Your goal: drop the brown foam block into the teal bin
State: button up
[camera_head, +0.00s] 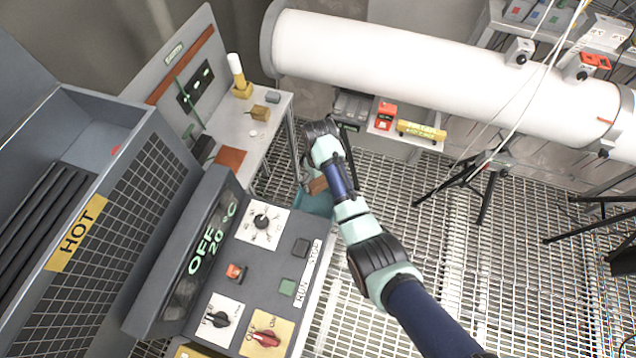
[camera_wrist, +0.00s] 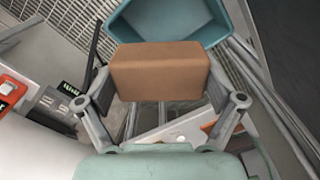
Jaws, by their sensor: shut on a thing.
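The brown foam block (camera_wrist: 160,72) is held between the two fingers of my gripper (camera_wrist: 160,92) in the wrist view. In the head view the block (camera_head: 317,186) shows just left of my wrist, partly hidden by the arm. The teal bin (camera_wrist: 212,36) is open-topped and stands past the block in the wrist view; the block covers part of its opening. In the head view the bin (camera_head: 314,203) is below the block, largely hidden by my arm and the control panel. The block appears apart from the bin; its exact height above it is unclear.
A control panel (camera_head: 262,262) with knobs and a hot cabinet (camera_head: 110,220) stand at the left. A grey workbench (camera_head: 240,125) is behind them. A large white pipe (camera_head: 430,75) crosses the back. Black tripod legs (camera_head: 482,190) stand on the grating floor (camera_head: 440,250) at the right.

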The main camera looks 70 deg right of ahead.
notch_tip(320, 180, down, 5)
jog(key=b, duration=0.4)
jog(key=shift+r, duration=0.1)
jog(key=o, duration=0.6)
jog(key=shift+r, duration=0.1)
notch_tip(320, 180, up, 7)
jog(key=shift+r, duration=0.2)
dwell(0.4)
